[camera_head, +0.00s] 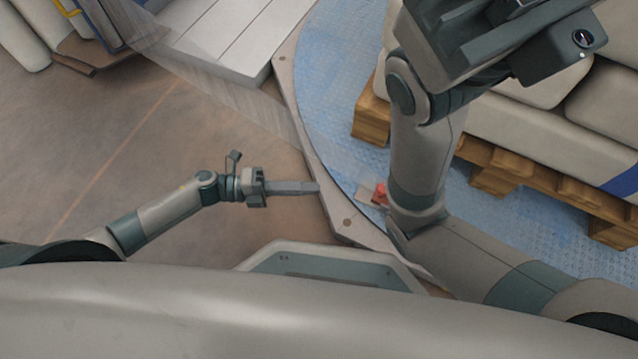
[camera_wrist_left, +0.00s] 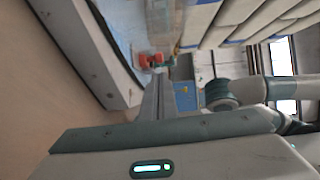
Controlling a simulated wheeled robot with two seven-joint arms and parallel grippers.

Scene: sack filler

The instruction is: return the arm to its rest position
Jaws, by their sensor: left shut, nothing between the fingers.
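My left arm (camera_head: 165,215) reaches in from the left in the head view, low over the brown floor. Its gripper (camera_head: 312,188) points right, with the fingers together and nothing between them. The fingertips appear over the edge of the round platform in this view. The fingers also show in the left wrist view (camera_wrist_left: 156,97). My right arm (camera_head: 415,150) is bent upward on the right in the head view. Its dark hand (camera_head: 490,45) is at the top edge, and its fingertips cannot be made out.
A blue textured turntable (camera_head: 340,110) with a pale rim lies ahead. A wooden pallet (camera_head: 490,160) bearing pale sacks (camera_head: 540,130) stands on it at right. A small red object (camera_head: 379,195) lies near the turntable's edge. A white slatted platform (camera_head: 245,35) is at the top.

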